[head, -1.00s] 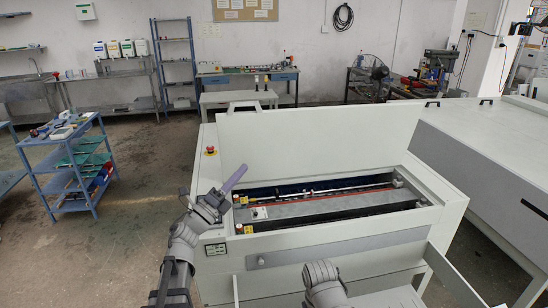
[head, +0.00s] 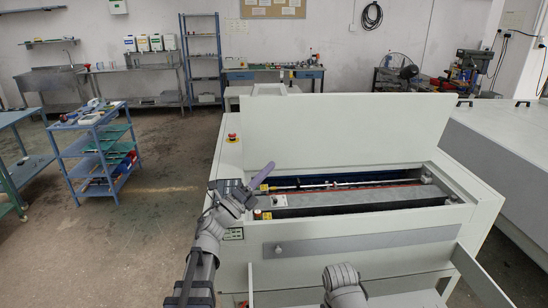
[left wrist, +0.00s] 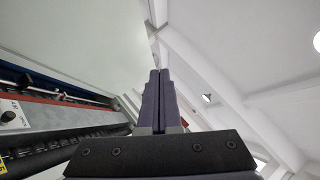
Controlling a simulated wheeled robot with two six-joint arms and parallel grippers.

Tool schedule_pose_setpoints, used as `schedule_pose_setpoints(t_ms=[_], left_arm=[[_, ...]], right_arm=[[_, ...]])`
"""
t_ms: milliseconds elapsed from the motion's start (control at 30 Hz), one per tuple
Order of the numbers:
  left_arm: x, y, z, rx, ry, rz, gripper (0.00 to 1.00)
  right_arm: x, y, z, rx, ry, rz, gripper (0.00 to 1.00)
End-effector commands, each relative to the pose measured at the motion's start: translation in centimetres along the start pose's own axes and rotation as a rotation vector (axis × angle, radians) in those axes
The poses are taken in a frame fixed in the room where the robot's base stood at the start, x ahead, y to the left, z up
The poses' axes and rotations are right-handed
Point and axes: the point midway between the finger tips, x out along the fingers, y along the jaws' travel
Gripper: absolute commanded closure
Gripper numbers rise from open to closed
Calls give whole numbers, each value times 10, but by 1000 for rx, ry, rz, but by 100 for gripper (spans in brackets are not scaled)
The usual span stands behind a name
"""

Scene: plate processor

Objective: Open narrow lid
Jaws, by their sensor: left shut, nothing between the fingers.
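The narrow lid (head: 345,130) is a pale panel that stands raised, close to upright, at the back of the machine's opening. In the left wrist view the lid (left wrist: 75,40) fills the upper left. My left gripper (head: 262,176) is shut and empty, with its purple fingers pointing up and right over the left end of the opening. Its fingers (left wrist: 158,95) are together in the left wrist view. I cannot tell whether they touch the lid. My right arm shows at the bottom, but its gripper is not visible.
The plate processor (head: 235,160) has an open bay with rollers and a grey bar (head: 350,198). A red stop button (head: 232,137) sits on its left top. A second long machine (head: 510,140) stands at right. A blue trolley (head: 90,150) stands at left, with clear floor between.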

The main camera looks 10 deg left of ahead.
Motion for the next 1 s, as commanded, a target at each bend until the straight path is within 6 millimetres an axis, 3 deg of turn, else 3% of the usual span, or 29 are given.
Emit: schedule_pose_setpoints(t_ms=[200,467,700,1000], left_arm=[[49,-2,3,-2,3,-1,100],[97,-2,6,0,1,0,100],[113,-1,25,0,0,0,100],[115,0,28,0,0,0,100]], right_arm=[[-24,2,1,0,0,0,50],[-46,4,3,-1,0,0,50],[-60,6,4,-2,0,0,50],[-62,6,4,-2,0,0,50]])
